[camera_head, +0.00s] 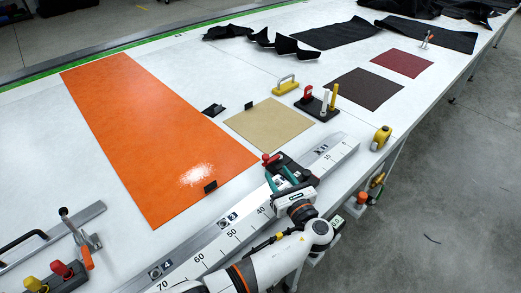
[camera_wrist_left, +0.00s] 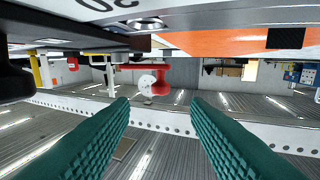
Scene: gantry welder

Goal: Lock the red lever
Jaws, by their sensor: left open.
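A red lever (camera_head: 270,159) stands at the end of a black clamp block on the metal ruler rail (camera_head: 233,239), in the lower middle of the head view. My left gripper (camera_head: 278,177) is just on the near side of it, with its two teal fingers apart and nothing between them. In the left wrist view, where the scene appears upside down, the red lever (camera_wrist_left: 150,78) shows ahead of the fingertips of my left gripper (camera_wrist_left: 160,102), roughly centred between them. The fingers look apart from the lever. Part of the block is hidden behind my gripper. My right gripper is not in view.
A black base (camera_head: 316,110) with a red handle and upright posts stands beyond the clamp. An orange sheet (camera_head: 150,135) and a beige sheet (camera_head: 268,124) lie on the white table. A toggle clamp (camera_head: 80,238) and red and yellow knobs (camera_head: 58,272) are at lower left.

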